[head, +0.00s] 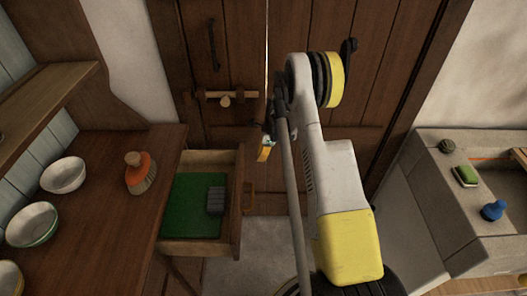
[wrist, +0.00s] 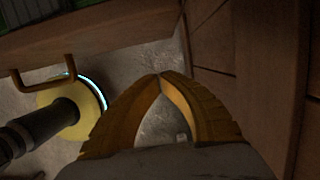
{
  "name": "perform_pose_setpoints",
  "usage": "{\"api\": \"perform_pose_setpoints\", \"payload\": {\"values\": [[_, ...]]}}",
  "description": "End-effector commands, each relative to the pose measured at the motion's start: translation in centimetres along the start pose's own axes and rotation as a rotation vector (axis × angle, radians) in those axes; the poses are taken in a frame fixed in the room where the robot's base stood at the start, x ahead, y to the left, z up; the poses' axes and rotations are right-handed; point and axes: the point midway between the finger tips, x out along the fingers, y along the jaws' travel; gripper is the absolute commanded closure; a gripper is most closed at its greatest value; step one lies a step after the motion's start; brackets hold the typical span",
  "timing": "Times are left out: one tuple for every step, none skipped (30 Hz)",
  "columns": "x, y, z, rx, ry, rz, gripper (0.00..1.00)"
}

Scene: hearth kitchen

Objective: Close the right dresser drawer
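The wooden dresser drawer (head: 231,225) is pulled out from the dresser (head: 90,220). It has a green lining with a dark grey block (head: 216,201) lying inside. Its handle (head: 249,200) is on the front face, toward the right. My gripper (head: 266,150) is beyond the drawer's far right corner, partly hidden by my arm. In the wrist view my gripper's orange fingers (wrist: 161,76) meet at the tips with nothing between them. There the drawer front (wrist: 110,38) and handle (wrist: 45,88) are at upper left, apart from the fingers.
A wooden door (head: 350,110) with a latch is behind. A stone sink (head: 425,190) with a green sponge (head: 465,176) and a blue item (head: 493,210) is at right. Bare floor (head: 245,270) lies before the drawer.

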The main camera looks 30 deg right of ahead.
Motion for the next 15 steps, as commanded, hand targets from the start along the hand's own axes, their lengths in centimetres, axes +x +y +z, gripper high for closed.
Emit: {"api": "perform_pose_setpoints", "payload": {"values": [[1.3, 0.0, 0.0, -0.001, 0.0, 0.0, 1.0], [1.8, 0.0, 0.0, -0.001, 0.0, 0.0, 1.0], [1.7, 0.0, 0.9, -0.004, 0.0, 0.0, 1.0], [1.8, 0.0, 1.4, -0.004, 0.001, 0.0, 1.0], [1.8, 0.1, 1.9, -0.004, 0.001, 0.0, 1.0], [1.9, 0.1, 2.4, -0.003, 0.001, 0.0, 1.0], [1.9, 0.1, 2.7, -0.002, 0.002, 0.0, 1.0], [2.0, 0.0, 2.9, -0.002, 0.002, 0.0, 1.0], [2.0, 0.0, 3.2, -0.002, 0.002, 0.0, 1.0], [2.0, 0.0, 3.5, -0.002, 0.002, 0.0, 1.0], [2.0, 0.1, 3.6, -0.001, 0.002, 0.0, 1.0], [2.0, 0.1, 3.8, -0.001, 0.003, -0.001, 1.0], [2.0, 0.1, 3.8, -0.001, 0.003, -0.001, 1.0], [2.0, 0.1, 3.9, 0.0, 0.003, -0.001, 1.0], [2.0, 0.1, 3.9, 0.0, 0.003, -0.001, 1.0]]}}
